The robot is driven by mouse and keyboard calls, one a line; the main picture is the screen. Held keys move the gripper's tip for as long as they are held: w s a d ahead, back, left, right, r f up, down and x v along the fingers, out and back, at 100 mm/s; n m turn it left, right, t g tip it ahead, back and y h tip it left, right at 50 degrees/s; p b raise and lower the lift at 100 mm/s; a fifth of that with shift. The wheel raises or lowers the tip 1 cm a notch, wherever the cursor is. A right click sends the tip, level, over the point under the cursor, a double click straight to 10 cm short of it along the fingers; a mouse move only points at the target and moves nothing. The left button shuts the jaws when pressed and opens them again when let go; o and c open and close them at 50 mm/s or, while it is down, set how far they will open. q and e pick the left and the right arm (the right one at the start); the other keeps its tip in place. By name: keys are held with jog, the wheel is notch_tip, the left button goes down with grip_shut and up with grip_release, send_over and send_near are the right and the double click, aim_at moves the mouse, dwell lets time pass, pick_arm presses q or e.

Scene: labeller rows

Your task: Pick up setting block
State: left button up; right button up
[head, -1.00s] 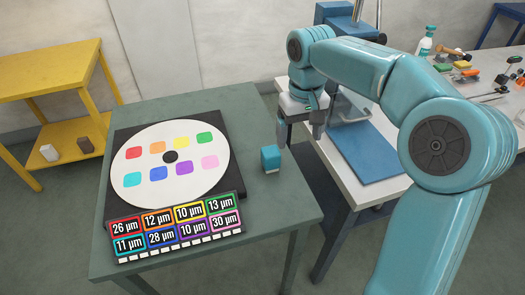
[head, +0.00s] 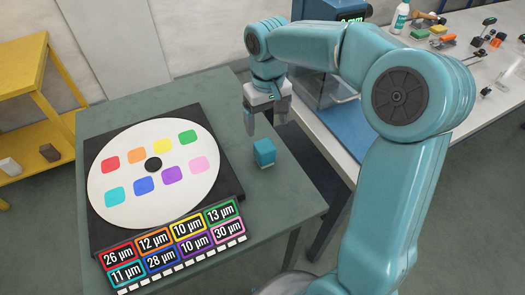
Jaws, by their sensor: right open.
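The setting block is likely the small blue block (head: 264,152) with a pale base, standing on the green table (head: 292,189) to the right of the disc. My right gripper (head: 263,121) is open and empty. Its fingers point down, above and just behind the block in the head view, apart from it. My left gripper is not in view.
A white disc (head: 120,190) with several coloured patches lies on a black plate (head: 196,116). A panel of micrometre labels (head: 172,243) stands at its front. A white bench (head: 460,85) with tools is at right, a yellow shelf (head: 25,63) at left.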

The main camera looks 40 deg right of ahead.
aim_at(265, 145)
jog(key=f, duration=0.5)
jog(key=shift+s+a+f, duration=0.1)
jog(key=shift+a+f, duration=0.15)
jog(key=shift+f, duration=0.15)
jog(key=shift+d+f, duration=0.1)
jog(key=shift+f, duration=0.2)
jog(key=f, duration=0.4)
jog(key=shift+a+f, duration=0.25)
jog(key=shift+a, duration=0.05)
jog(key=shift+d+f, duration=0.1)
jog(key=shift+f, duration=0.15)
jog(key=shift+s+r, duration=0.1)
jog(key=c, duration=1.3)
